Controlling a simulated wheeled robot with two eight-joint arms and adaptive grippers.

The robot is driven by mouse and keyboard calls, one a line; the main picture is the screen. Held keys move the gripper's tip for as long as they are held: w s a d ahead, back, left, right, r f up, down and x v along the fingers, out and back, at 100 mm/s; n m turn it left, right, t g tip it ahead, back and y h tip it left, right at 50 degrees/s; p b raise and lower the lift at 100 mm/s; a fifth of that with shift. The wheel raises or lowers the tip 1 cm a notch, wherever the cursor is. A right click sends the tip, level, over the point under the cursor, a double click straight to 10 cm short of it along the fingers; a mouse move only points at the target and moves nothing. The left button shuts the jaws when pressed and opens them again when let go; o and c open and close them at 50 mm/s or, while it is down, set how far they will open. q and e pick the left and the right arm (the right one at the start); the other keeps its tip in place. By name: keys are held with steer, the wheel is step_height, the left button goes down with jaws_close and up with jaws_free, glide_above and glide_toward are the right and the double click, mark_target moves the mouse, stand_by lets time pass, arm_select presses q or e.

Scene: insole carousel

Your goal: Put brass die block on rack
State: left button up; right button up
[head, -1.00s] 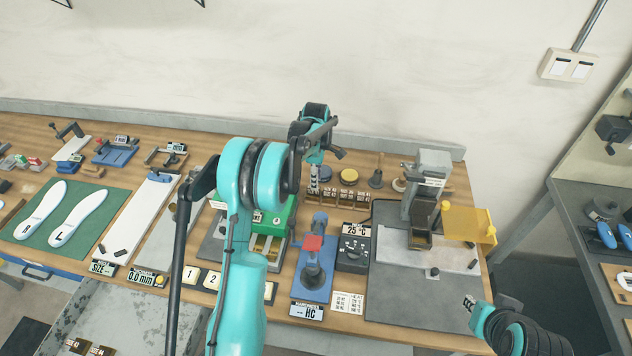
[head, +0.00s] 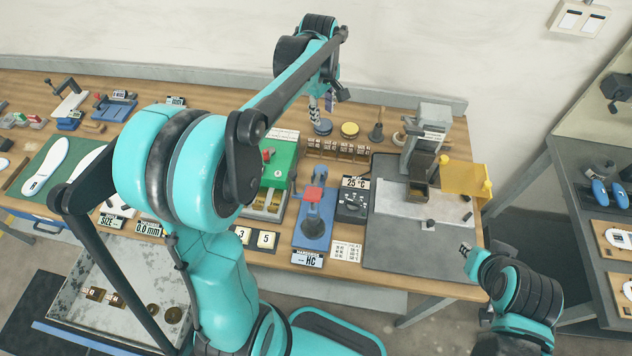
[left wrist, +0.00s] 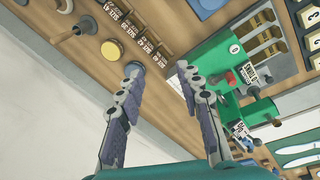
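The wooden rack (head: 318,152) stands toward the back of the bench, with several labelled brass die blocks (head: 341,149) in a row. In the left wrist view the die blocks (left wrist: 142,42) show dark size labels. I cannot tell which one the task means. My left gripper (head: 322,112) is above the back of the bench, behind the rack in the head view. In the left wrist view it (left wrist: 162,75) is open, its fingers apart with nothing between them. My right gripper (head: 465,249) is off the bench's front right corner; its finger gap is too small to judge.
A green box (head: 279,165) with brass-coloured slots and a blue hand press (head: 314,225) stand in front of the rack. A grey press (head: 427,135) with a yellow guard (head: 464,178) is to the right. A metal tray (head: 105,262) with brass pieces is lower left.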

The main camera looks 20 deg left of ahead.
arm_select(q)
steer(key=s+d+m+t, duration=0.1)
steer(key=s+d+m, duration=0.1)
steer(key=s+m, duration=0.2)
steer(key=s+d+f+m+t, duration=0.1)
steer(key=s+m, duration=0.4)
steer(key=s, duration=0.5)
steer(key=s+d+m+t, duration=0.3)
steer(key=s+d+m, duration=0.2)
steer(key=s, duration=0.2)
steer(key=shift+s+f, duration=0.2)
steer(key=shift+s, duration=0.05)
steer(key=shift+s+d+f+m, duration=0.15)
steer(key=shift+s+f+m, duration=0.15)
steer(key=shift+m, duration=0.1)
